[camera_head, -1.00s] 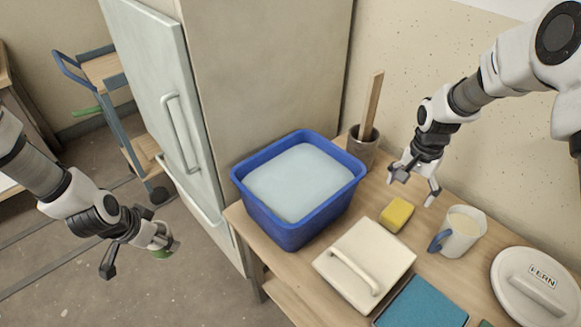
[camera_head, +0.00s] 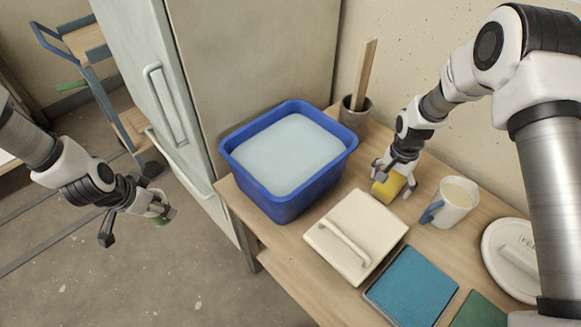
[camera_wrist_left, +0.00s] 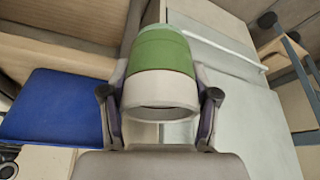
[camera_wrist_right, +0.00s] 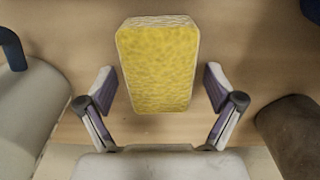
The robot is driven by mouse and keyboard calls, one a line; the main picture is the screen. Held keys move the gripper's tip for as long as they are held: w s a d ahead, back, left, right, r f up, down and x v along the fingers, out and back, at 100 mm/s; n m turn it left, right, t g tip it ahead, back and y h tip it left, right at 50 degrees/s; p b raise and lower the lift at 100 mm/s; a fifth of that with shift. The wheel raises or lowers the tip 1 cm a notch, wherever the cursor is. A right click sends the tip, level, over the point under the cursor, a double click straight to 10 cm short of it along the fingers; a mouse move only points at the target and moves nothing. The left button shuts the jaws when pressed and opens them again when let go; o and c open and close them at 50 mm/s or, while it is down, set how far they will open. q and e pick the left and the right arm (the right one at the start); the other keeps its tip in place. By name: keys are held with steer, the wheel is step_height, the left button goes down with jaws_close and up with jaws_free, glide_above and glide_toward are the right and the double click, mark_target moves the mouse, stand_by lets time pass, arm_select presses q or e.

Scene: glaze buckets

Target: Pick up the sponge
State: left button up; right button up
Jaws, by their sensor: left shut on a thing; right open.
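In the right wrist view the sponge (camera_wrist_right: 160,65) shows between the two open fingers (camera_wrist_right: 160,95), with gaps on both sides and no contact. My left gripper (camera_head: 135,205) is out over the floor at left. In the left wrist view it is shut (camera_wrist_left: 160,105) on a white and green cylindrical object (camera_wrist_left: 162,60).
A blue tub (camera_head: 282,200) of pale liquid stands left of the sponge. A mug (camera_head: 452,203) stands close to its right, and a pot (camera_head: 354,117) with a wooden stick behind. The white lidded box (camera_head: 340,262) and teal pad (camera_head: 411,285) are in front.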

mark_target(392, 179)
steer(key=shift+r, duration=0.1)
steer(key=c, duration=1)
steer(key=shift+c, duration=0.2)
step_height(392, 179, up, 10)
steer(key=shift+f, duration=0.1)
